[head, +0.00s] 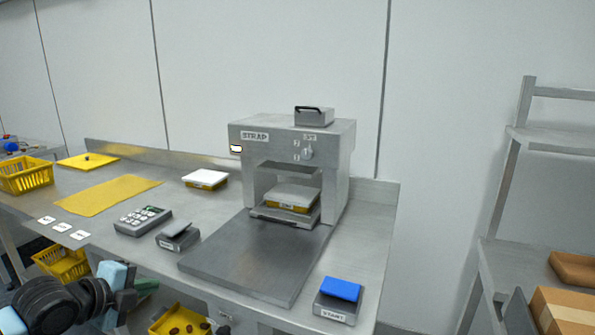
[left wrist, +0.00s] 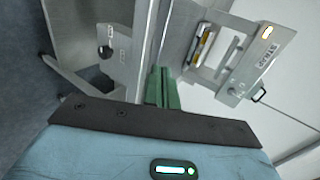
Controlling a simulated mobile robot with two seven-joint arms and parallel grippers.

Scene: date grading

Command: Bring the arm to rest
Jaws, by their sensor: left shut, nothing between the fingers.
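My left arm comes in at the lower left of the head view, in front of the bench. Its left gripper (head: 145,287) is partly hidden behind my own wrist, with only a little green finger showing. In the left wrist view the left gripper (left wrist: 163,80) has its green fingers shut together with nothing between them. The fingers appear clear of the bench's front. My right gripper is in neither view.
The steel bench (head: 235,265) carries a strapping machine (head: 340,145), a blue-topped START button (head: 340,289), a keypad (head: 143,220) and a yellow mat (head: 110,194). Yellow baskets (head: 25,176) stand left and below. A shelf rack (head: 495,215) stands right.

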